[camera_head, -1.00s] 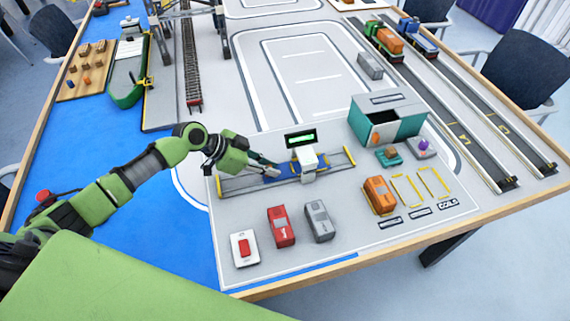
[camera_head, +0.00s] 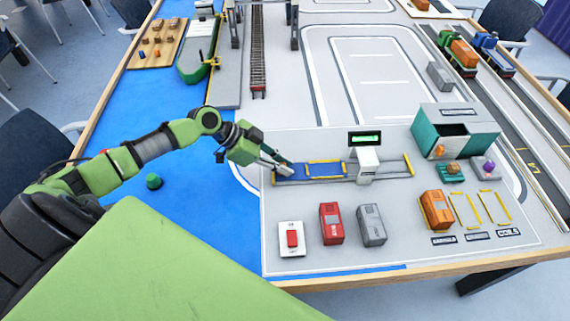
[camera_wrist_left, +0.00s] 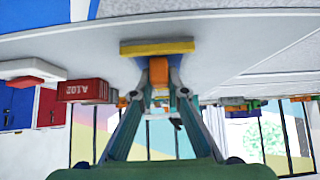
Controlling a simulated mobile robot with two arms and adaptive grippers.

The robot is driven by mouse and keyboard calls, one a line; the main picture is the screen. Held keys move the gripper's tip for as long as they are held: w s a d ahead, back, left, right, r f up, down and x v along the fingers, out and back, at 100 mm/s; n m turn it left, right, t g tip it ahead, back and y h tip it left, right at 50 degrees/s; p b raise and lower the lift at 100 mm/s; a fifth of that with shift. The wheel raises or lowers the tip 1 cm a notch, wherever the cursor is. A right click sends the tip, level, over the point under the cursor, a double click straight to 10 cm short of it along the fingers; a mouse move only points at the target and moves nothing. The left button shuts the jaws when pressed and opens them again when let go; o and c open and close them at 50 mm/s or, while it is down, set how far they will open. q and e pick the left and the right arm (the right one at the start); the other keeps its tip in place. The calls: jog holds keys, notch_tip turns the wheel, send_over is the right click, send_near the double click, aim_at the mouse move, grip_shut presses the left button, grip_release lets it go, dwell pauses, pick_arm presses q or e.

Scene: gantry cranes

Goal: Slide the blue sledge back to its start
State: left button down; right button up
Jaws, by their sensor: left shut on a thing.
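The blue sledge (camera_head: 293,172) is at the left end of its track (camera_head: 340,180), close to the left yellow end stop (camera_head: 274,177). My left gripper (camera_head: 289,169) comes in from the left and is shut at the sledge's left part. In the left wrist view, its fingertips (camera_wrist_left: 158,90) close around a small orange piece (camera_wrist_left: 158,72) below a yellow bar (camera_wrist_left: 157,47). The fingers partly hide the grip. My right gripper is not in view.
A white gate (camera_head: 366,167) with a green display (camera_head: 365,139) straddles the track. Red (camera_head: 331,224), grey (camera_head: 372,225) and orange (camera_head: 436,210) blocks stand in front. A teal bin (camera_head: 455,132) stands to the right. The blue area left of the track is mostly clear.

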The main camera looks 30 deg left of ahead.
pick_arm(q)
jog(key=c, duration=2)
grip_release()
jog(key=shift+s+a, duration=0.1)
jog(key=shift+a, duration=0.15)
jog(key=shift+o, duration=0.2)
jog(key=v, duration=1.2)
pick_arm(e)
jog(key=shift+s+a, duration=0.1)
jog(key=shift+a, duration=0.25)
pick_arm(q)
jog(key=shift+s, duration=0.1)
